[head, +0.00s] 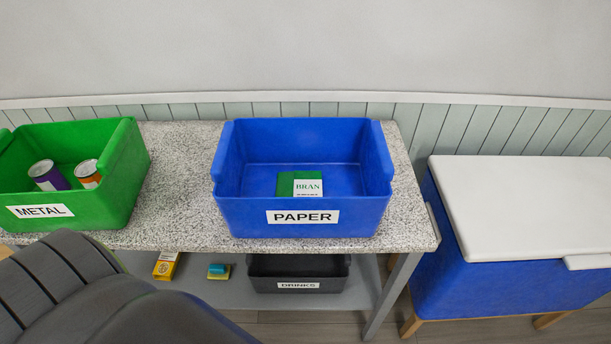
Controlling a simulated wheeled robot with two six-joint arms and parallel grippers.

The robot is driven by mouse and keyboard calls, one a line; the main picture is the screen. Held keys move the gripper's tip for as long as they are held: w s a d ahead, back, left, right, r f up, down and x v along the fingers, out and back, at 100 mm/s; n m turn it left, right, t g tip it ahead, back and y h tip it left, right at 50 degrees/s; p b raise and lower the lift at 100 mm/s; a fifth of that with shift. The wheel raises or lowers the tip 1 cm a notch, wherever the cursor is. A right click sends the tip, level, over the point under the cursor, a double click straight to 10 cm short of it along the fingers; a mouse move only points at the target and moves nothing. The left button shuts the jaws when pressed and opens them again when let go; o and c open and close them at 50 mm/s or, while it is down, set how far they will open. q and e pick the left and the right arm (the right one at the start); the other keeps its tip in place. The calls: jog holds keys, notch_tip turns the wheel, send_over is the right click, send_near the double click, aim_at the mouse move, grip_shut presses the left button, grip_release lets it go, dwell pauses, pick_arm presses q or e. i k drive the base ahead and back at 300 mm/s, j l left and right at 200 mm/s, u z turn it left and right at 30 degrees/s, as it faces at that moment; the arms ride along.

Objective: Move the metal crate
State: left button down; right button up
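The metal crate (120,190) is a green open bin with a white "METAL" label on its front. It stands at the left end of the speckled counter, and its left side is cut off by the picture edge. Two cans lie in it: a purple one (47,177) and an orange and white one (88,174). Neither of my grippers shows in the head view. A dark grey ribbed shape at the lower left covers part of the counter's front edge below the crate.
A blue crate (230,212) labelled "PAPER" stands on the speckled counter (180,190), with bare counter between the crates. The lower shelf (215,295) holds a black "DRINKS" crate (262,283), a yellow box (166,266) and a sponge (218,270). A white-lidded blue chest (520,200) stands right.

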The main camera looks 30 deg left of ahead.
aim_at(117, 144)
jog(key=u, duration=2.5)
